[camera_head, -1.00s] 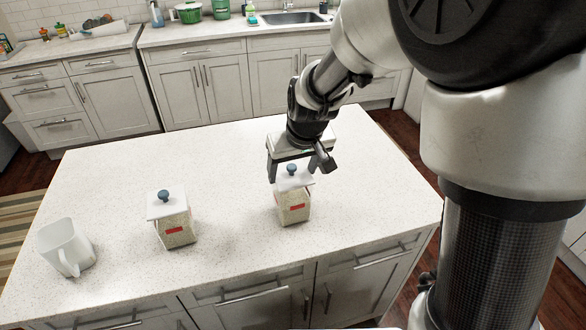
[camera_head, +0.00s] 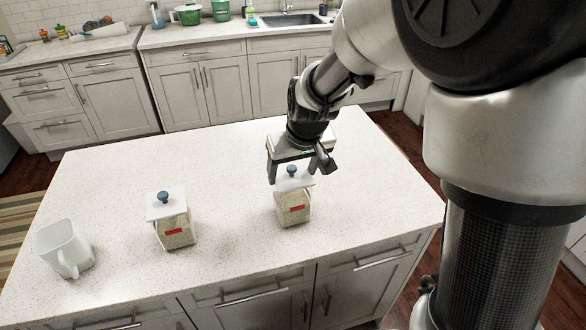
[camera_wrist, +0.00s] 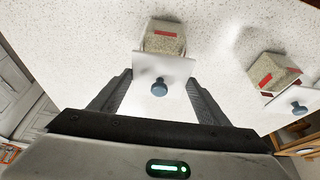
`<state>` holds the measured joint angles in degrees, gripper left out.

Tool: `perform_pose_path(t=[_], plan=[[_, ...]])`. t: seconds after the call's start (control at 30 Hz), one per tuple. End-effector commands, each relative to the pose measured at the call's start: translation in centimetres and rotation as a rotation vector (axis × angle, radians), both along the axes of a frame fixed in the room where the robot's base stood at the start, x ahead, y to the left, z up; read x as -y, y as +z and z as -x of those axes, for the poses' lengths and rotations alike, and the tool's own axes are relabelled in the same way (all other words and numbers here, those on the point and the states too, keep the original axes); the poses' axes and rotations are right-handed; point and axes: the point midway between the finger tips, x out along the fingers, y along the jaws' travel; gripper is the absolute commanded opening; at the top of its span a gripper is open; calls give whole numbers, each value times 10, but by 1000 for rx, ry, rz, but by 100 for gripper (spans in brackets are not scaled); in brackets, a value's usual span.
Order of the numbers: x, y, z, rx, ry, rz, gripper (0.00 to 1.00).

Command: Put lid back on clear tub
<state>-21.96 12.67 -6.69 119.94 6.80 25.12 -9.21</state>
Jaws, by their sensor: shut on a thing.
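A clear tub (camera_head: 294,210) with pale grainy contents and a red label stands upright on the island counter. A white square lid (camera_head: 300,184) with a blue-grey knob is at the tub's mouth. My gripper (camera_head: 299,178) is above the tub and shut on this lid, one finger at each side. In the wrist view the lid (camera_wrist: 177,67) lies between the fingertips (camera_wrist: 164,76), with the tub (camera_wrist: 164,40) beyond it. I cannot tell whether the lid rests fully on the rim or sits slightly above it.
A similar lidded tub (camera_head: 174,233) stands to the left, and a white pitcher (camera_head: 63,248) is at the far left. The island counter (camera_head: 130,160) is clear behind them. The front edge is close to the tubs. A sink counter (camera_head: 215,36) runs along the back.

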Motion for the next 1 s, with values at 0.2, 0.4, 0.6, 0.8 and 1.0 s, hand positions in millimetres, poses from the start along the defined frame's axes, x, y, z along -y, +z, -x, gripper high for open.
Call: perform_pose_path(t=[0.2,0.4,0.6,0.8,1.0], plan=[[0,0,0,0,0,-1,48],[0,0,0,0,1,0,48],[0,0,0,0,1,0,48],[0,-4,0,0,1,0,48],[0,-5,0,0,1,0,48]])
